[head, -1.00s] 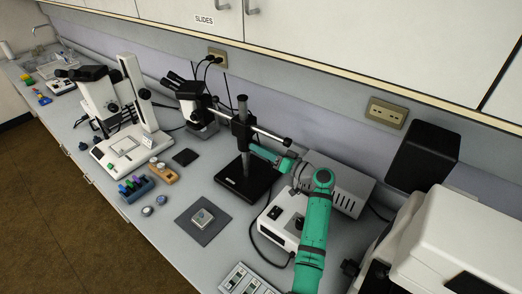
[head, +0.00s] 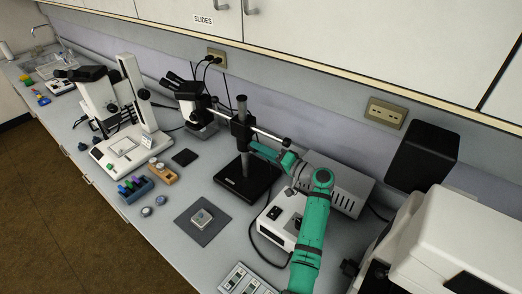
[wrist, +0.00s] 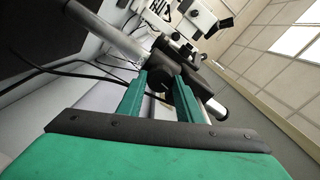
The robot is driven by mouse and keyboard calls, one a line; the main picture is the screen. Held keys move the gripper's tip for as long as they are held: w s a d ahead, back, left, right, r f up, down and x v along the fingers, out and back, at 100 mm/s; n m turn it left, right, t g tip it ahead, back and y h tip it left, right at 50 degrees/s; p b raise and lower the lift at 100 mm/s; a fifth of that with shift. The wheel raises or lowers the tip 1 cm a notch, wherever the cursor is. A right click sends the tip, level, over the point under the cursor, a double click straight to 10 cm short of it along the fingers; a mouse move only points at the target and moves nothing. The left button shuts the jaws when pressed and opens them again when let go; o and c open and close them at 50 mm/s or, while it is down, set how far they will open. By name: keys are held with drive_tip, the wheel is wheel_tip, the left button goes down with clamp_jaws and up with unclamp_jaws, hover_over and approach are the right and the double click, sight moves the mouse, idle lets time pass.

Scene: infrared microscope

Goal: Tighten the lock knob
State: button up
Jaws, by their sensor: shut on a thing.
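My gripper (wrist: 161,80) reaches the boom stand's dark clamp from the front. In the wrist view its two green fingers are shut on the lock knob (wrist: 162,66), a dark round part between the fingertips. The knob is hidden there behind the fingers. The stand's black base (head: 240,185) is flat on the bench. I cannot tell how tight the knob is.
A silver boom (head: 268,134) runs across the post and carries a microscope head (head: 197,103) on the left. A white box with a dark cable (head: 283,215) stands below my arm. A grey mat (head: 203,222) lies in front. Cabinets hang above.

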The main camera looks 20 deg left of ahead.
drive_tip(key=o, duration=1)
drive_tip(key=shift+o, duration=0.2)
drive_tip(key=v, duration=1)
drive_tip(key=shift+d, duration=0.35)
